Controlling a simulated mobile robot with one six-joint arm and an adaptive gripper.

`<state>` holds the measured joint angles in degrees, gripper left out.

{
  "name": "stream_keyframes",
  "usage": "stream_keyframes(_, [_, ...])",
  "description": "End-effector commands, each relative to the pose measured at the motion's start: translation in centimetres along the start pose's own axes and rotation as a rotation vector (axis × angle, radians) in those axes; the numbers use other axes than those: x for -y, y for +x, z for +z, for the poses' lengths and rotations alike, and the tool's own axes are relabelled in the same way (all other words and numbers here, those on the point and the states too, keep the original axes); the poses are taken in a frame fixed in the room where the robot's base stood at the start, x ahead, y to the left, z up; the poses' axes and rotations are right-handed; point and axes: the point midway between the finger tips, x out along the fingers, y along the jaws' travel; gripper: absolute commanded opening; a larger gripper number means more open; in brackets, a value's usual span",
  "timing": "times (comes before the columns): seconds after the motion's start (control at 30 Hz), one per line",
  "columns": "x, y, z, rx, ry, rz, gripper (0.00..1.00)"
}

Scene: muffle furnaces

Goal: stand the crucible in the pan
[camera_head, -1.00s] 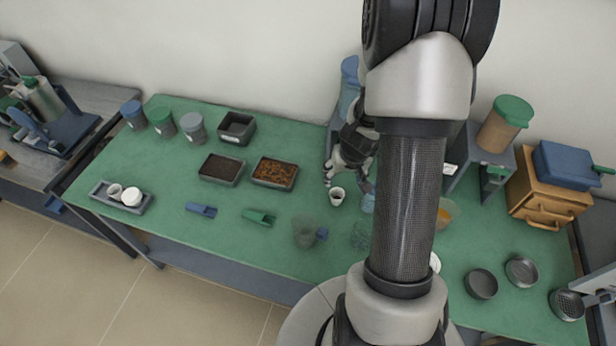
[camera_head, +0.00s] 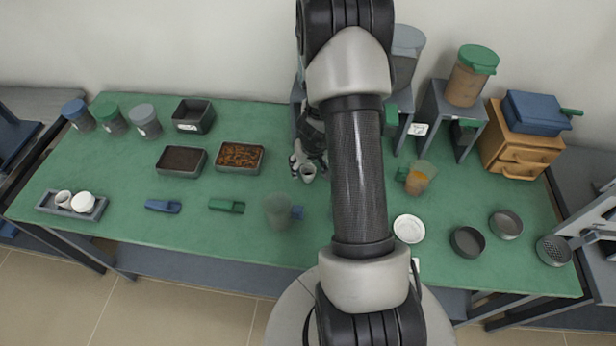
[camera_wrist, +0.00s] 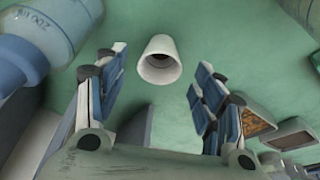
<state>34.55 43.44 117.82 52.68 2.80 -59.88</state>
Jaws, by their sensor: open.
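The crucible is a small white cup (camera_head: 308,174) on the green table, just left of my forearm. In the wrist view the crucible (camera_wrist: 160,62) lies between my two blue-padded fingers, with bare gaps on both sides. My gripper (camera_wrist: 162,66) is open and holds nothing. In the head view my gripper (camera_head: 308,158) is right at the crucible and partly hidden by my arm. A white round dish (camera_head: 408,229) is right of my arm.
A clear jug (camera_head: 279,211) stands left of my arm. A container marked 200 ml (camera_wrist: 35,40) is close on the wrist view's left. A brown-filled tray (camera_head: 240,157) and dark tray (camera_head: 181,161) lie left. A beaker with orange contents (camera_head: 419,178) stands right.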

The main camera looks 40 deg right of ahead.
Motion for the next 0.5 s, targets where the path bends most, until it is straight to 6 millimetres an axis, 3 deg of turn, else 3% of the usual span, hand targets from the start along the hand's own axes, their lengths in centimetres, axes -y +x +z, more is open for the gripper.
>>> stream_keyframes(0.03, [0.0, 1.4, 0.2, 0.001, 0.002, 0.000, 0.62])
stream_keyframes(0.2, [-0.1, 3.2, 0.1, 0.000, 0.000, 0.000, 0.62])
stream_keyframes(0.5, [-0.1, 3.3, 0.0, 0.000, 0.000, 0.000, 0.61])
